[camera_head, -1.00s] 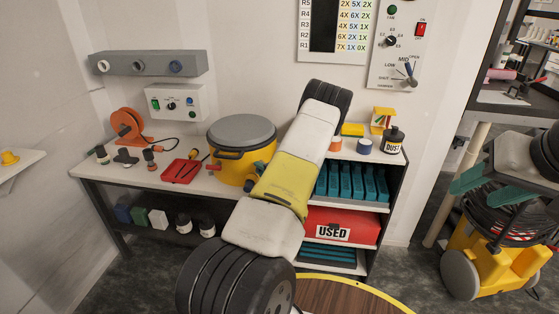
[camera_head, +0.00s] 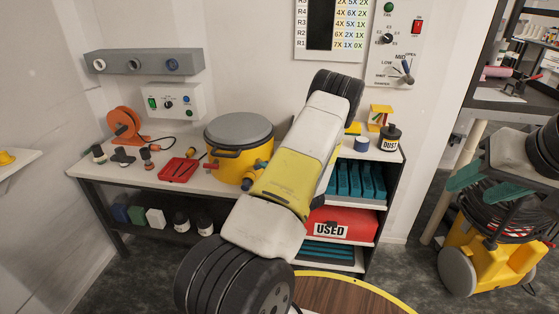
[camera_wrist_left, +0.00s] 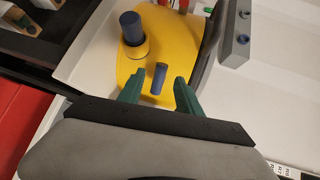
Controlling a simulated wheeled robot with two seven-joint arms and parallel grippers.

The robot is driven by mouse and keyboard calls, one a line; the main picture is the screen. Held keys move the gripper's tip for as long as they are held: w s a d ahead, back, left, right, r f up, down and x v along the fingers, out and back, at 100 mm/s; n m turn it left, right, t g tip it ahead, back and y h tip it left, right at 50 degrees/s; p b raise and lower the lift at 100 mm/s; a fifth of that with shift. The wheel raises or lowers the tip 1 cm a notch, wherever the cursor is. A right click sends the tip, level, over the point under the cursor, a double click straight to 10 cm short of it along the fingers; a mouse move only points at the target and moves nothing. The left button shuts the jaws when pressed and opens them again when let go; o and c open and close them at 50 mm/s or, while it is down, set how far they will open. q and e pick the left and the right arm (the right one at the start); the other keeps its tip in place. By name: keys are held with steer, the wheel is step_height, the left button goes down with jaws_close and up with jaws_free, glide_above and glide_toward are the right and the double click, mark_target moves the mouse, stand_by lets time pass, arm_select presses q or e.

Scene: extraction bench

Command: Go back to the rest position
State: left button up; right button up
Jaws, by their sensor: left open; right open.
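My left arm crosses the middle of the head view and hides its own gripper there. The left wrist view shows my left gripper (camera_wrist_left: 160,95) open, with its two green fingers apart. A small blue cylinder (camera_wrist_left: 160,78) on the yellow vessel (camera_wrist_left: 185,45) lies between the fingertips in the picture; I cannot tell how far away it is. The yellow vessel (camera_head: 228,165) with its grey lid stands on the bench in the head view. My right gripper (camera_head: 476,186) is at the right edge of the head view, with its green fingers apart and nothing between them.
The bench (camera_head: 110,184) carries an orange reel (camera_head: 124,124) and a red tray (camera_head: 178,171). A shelf with teal racks (camera_head: 360,180) and a red USED bin (camera_head: 345,225) stands behind my left arm. A yellow wheeled machine (camera_head: 488,262) is below my right gripper. A round wooden table (camera_head: 345,298) is in front.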

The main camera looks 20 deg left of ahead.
arm_select(q)
steer(key=shift+s+d+r, duration=0.15)
steer(key=shift+s+d, duration=0.2)
steer(key=shift+d, duration=0.15)
steer(key=s+r+n+g+h, duration=0.3)
steer(key=s+r+n+g, duration=0.45)
steer(key=s+r, duration=0.8)
steer(key=s+d+r+t+h, duration=0.1)
steer(key=s+d+r+h, duration=0.3)
steer(key=d, duration=0.3)
steer(key=s+d+r+m+t+h, duration=0.1)
steer(key=s+d+r+t+h, duration=0.1)
steer(key=s+d+r+h, duration=0.2)
steer(key=s+d+r+m+t+h, duration=0.1)
steer(key=s+d+r+h, duration=0.3)
steer(key=d+r, duration=0.5)
steer(key=s+d+t, duration=0.1)
steer(key=d, duration=0.1)
steer(key=shift+s+d+r+h, duration=0.2)
steer(key=shift+s+d+h, duration=0.1)
steer(key=shift+s, duration=0.05)
